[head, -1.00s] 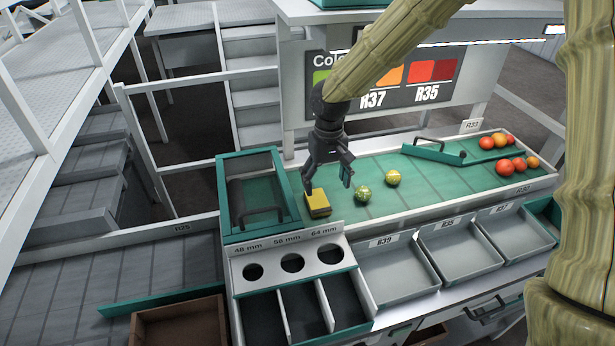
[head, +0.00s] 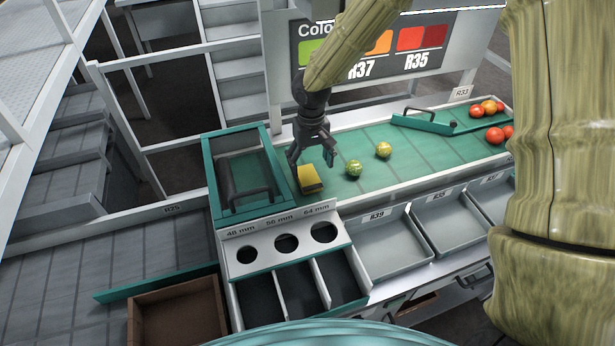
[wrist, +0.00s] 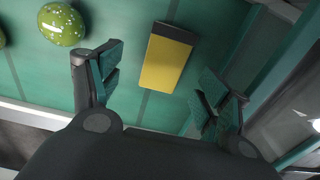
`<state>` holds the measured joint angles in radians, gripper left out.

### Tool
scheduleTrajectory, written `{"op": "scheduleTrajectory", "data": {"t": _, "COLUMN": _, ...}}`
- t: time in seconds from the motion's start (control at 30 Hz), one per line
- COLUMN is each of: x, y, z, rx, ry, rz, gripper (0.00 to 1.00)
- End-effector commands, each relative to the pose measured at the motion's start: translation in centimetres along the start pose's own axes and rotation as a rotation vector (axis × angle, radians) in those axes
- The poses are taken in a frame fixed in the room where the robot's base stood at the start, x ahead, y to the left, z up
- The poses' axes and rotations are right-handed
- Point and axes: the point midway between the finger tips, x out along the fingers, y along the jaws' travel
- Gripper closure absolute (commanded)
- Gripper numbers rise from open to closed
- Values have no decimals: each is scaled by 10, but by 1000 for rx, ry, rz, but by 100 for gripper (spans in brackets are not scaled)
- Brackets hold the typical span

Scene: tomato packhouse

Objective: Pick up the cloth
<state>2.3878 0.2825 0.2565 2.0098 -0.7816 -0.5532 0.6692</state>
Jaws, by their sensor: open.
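The cloth (head: 309,181) looks like a yellow, block-shaped folded pad with a dark band along one end. It lies on the green sorting surface, just right of the green-framed box with a clear lid. My gripper (head: 312,161) is open and empty, pointing down just above and behind the cloth. In the wrist view the cloth (wrist: 168,58) lies in line with the gap between the spread fingers of my gripper (wrist: 158,84), beyond their tips. I cannot tell the exact height left between fingers and cloth.
Two green-yellow tomatoes, one nearer (head: 353,168) and one farther (head: 383,150), lie right of the cloth. The lidded box (head: 212,180) stands close on its left. A sizing plate with round holes (head: 262,262) is in front. Red tomatoes (head: 495,135) lie far right.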

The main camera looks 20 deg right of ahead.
Motion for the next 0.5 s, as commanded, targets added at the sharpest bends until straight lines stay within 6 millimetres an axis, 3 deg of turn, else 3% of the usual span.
{"op": "scheduleTrajectory", "data": {"t": 0.5, "x": 44, "y": -7, "z": 5, "rx": -3, "ry": -2, "rz": 1, "gripper": 23}}
